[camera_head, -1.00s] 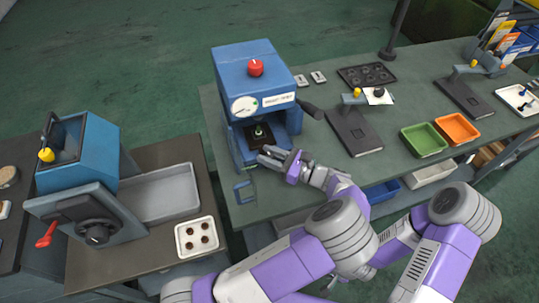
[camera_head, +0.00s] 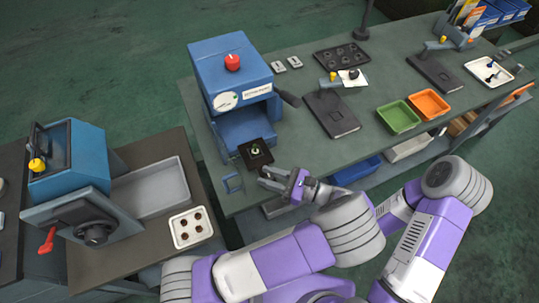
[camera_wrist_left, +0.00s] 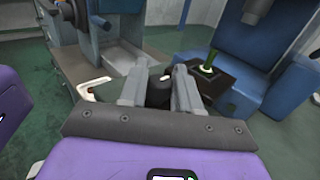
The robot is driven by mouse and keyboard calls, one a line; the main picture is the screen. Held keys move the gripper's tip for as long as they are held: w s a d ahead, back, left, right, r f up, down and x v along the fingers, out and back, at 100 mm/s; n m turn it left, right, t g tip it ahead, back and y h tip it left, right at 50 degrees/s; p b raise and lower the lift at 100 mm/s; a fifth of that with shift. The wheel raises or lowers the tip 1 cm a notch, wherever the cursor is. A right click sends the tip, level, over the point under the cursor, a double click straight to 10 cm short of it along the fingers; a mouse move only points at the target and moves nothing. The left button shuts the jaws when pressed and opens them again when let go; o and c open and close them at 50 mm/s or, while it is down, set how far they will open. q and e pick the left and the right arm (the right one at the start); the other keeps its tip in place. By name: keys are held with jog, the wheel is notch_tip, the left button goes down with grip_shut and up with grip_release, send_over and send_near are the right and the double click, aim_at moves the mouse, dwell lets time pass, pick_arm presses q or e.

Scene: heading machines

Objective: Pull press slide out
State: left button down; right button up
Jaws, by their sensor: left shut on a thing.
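The blue press (camera_head: 228,75), with a red knob on top and a dial, stands at the left end of the long bench. Its black slide (camera_head: 255,155) sits outside the press mouth, towards the bench's front edge, with a green-marked part on it. The slide also shows in the left wrist view (camera_wrist_left: 229,80), with a green upright piece. My left gripper (camera_head: 265,178) is at the slide's front end. In the left wrist view its fingers (camera_wrist_left: 160,98) are shut on a dark slide handle (camera_wrist_left: 158,90), mostly hidden between them. My right gripper is out of view.
Green (camera_head: 398,117) and orange (camera_head: 428,104) bins are to the right. A second blue machine (camera_head: 68,160) and a white tray (camera_head: 190,229) are on the left bench.

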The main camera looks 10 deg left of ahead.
pick_arm(q)
jog(key=shift+s+d, duration=0.2)
jog(key=shift+s, duration=0.05)
jog(key=shift+a, duration=0.1)
jog(key=c, duration=0.9)
grip_release()
notch_tip(320, 180, up, 10)
jog(key=shift+p, duration=0.9)
